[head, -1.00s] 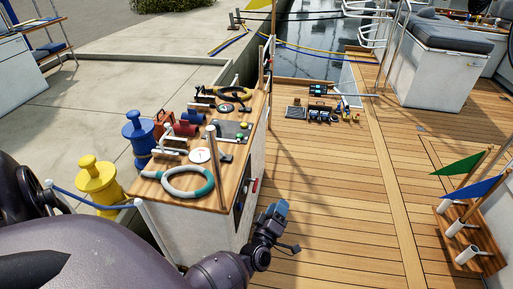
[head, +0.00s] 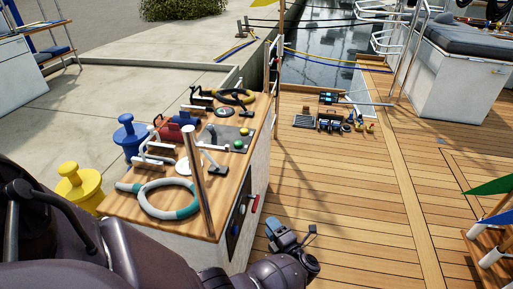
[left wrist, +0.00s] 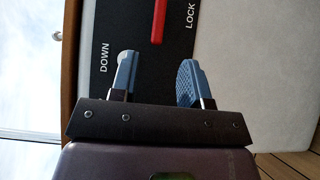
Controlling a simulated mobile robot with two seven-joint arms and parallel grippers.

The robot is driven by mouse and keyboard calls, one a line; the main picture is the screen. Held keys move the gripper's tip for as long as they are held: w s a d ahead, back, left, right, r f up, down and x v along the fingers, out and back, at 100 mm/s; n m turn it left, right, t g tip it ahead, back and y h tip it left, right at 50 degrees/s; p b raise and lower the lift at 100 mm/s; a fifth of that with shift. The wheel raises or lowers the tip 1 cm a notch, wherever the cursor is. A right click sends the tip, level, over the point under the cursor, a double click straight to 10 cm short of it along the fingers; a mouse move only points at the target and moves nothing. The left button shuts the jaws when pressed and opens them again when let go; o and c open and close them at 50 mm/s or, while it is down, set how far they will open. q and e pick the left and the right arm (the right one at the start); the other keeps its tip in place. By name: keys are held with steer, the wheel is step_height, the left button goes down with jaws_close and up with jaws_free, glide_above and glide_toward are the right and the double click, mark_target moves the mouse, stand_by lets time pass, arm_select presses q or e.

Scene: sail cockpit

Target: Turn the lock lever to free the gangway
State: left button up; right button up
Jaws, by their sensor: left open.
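The red lock lever (left wrist: 158,20) lies across a black panel (left wrist: 138,30) in the left wrist view, between the printed words DOWN and LOCK. In the head view the lever (head: 255,204) shows small on the right side face of the white cabinet. My left gripper (left wrist: 158,78) is open, with its two blue fingers facing the panel. The lever lies beyond the fingertips, with nothing held between them. In the head view my left gripper (head: 284,236) is beside the cabinet, low and right of the lever. My right gripper is not in view. I cannot clearly identify the gangway.
The cabinet's wooden top (head: 222,170) carries a ring (head: 160,213), a pale post (head: 196,180) and several fittings. Blue (head: 130,136) and yellow (head: 80,186) bollards stand left of it. Small gear (head: 335,120) lies on the deck behind. The deck (head: 350,200) right of the cabinet is mostly clear.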

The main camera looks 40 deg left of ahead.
mark_target(255, 204)
arm_select(q)
steer(key=x, duration=1)
steer(key=shift+w+a+r+b, duration=0.1)
steer(key=shift+w+a+b, duration=0.1)
steer(key=shift+b, duration=0.1)
jaws_close()
